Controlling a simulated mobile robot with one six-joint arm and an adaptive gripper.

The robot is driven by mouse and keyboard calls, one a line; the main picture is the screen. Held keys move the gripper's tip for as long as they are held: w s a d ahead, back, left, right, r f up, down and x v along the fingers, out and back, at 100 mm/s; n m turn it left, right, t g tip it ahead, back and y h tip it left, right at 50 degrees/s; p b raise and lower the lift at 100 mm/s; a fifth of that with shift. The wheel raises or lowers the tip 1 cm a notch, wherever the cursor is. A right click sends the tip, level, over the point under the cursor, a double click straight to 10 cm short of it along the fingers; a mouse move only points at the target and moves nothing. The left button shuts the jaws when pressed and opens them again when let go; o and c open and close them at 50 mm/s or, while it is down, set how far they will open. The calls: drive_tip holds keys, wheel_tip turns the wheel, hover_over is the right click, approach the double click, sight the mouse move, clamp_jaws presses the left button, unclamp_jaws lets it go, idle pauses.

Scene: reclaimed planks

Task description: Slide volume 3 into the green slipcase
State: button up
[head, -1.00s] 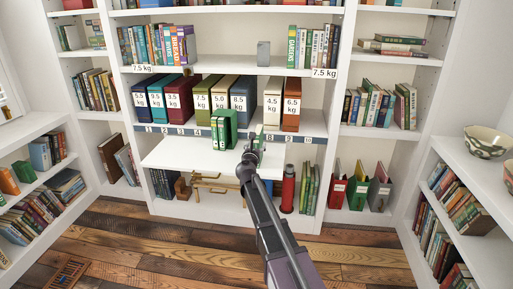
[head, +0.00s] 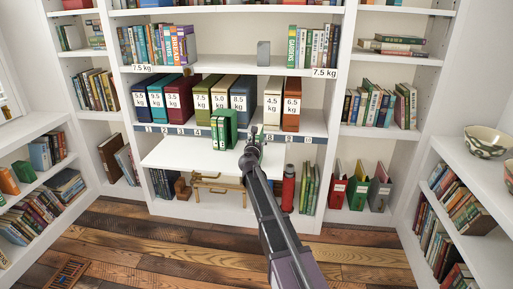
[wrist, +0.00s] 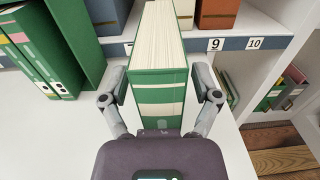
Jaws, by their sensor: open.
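A green book with white bands on its spine and cream page edges (wrist: 158,88) stands upright on the white ledge in the wrist view. No volume number is readable on it. My gripper (wrist: 161,88) is open, with one finger on each side of this book near its spine; I cannot tell whether either finger touches it. The green slipcase (wrist: 82,38) stands to the left, with green volumes (wrist: 32,52) in it, their spines facing me. The slipcase also shows in the head view (head: 231,122). There my arm largely hides the book.
Box files with weight labels (head: 203,94) stand on the shelf behind, above a numbered strip (head: 300,138). The white ledge (head: 185,155) is clear to the left of the slipcase. A red cylinder (head: 288,190) and upright books stand below at the right.

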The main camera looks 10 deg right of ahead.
drive_tip(key=shift+w+d, duration=0.15)
drive_tip(key=shift+w, duration=0.15)
drive_tip(key=shift+c, duration=0.2)
clamp_jaws()
